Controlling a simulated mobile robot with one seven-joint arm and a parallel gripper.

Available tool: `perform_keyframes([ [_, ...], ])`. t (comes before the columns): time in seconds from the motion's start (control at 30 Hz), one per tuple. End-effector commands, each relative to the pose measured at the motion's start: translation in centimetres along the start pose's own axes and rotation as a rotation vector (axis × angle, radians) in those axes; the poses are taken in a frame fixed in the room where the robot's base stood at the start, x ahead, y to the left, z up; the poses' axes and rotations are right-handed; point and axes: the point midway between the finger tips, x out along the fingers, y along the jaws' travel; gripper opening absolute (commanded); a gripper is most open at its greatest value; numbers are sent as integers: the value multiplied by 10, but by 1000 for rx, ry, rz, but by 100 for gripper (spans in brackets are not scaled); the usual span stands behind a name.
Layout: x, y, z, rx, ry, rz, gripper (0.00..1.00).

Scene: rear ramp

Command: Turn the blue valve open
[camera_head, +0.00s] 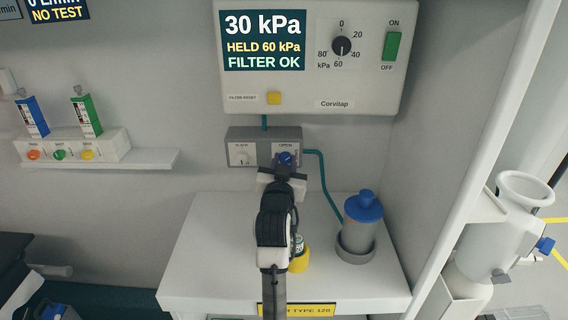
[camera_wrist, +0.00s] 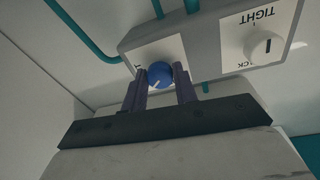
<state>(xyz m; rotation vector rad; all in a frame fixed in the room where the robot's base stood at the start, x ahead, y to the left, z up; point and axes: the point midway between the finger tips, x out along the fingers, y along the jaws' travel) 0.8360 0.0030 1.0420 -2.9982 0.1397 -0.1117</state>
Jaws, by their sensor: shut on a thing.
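The blue valve (camera_head: 286,158) is a round knob on the right part of the grey valve box (camera_head: 250,146), below the large white panel. In the wrist view the blue valve (camera_wrist: 160,74) sits between the two dark fingers of my gripper (camera_wrist: 162,82). A short white mark shows on the knob's face. My gripper (camera_head: 285,166) is shut on the knob in the head view, with the arm reaching up from below. The label above the knob is partly hidden, so the valve's setting is hard to read.
The white panel (camera_head: 350,90) reads 30 kPa, HELD 60 kPa, FILTER OK. A white knob (camera_wrist: 265,47) sits beside the blue valve. Below, a blue-lidded canister (camera_head: 360,225) and a yellow item (camera_head: 300,260) stand on the white cabinet top (camera_head: 215,245). A teal tube (camera_head: 323,180) runs from the box.

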Motion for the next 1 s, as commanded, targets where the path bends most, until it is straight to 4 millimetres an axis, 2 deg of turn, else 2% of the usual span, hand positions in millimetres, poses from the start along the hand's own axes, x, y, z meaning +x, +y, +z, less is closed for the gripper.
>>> perform_keyframes([
  [0.6, 0, 4, 2, -563, 46, -42, 6],
  [1.0, 0, 5, 1, -788, 66, -60, 6],
])
